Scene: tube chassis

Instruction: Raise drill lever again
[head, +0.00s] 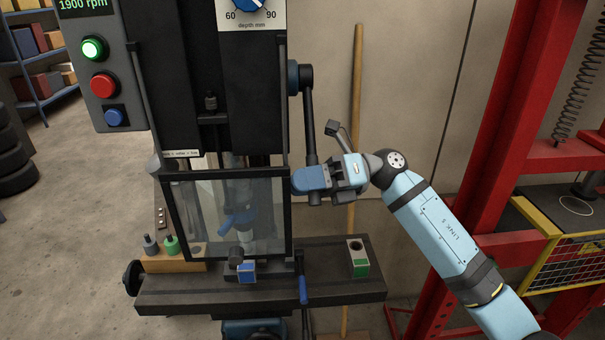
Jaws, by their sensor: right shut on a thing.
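The drill lever (309,125) is a dark rod on a round hub (301,77) at the right side of the drill press. It hangs almost straight down from the hub. My right gripper (318,180) is shut on the lever near its lower end, and the fingers partly hide that end. My right arm comes in from the lower right. My left gripper is not in view.
A clear guard (272,215) in a black frame stands left of the gripper. Below is the dark drill table (320,288), with a green-and-grey block (358,258) on it. A red frame (497,150) stands at the right. A wooden pole (357,95) leans behind the gripper.

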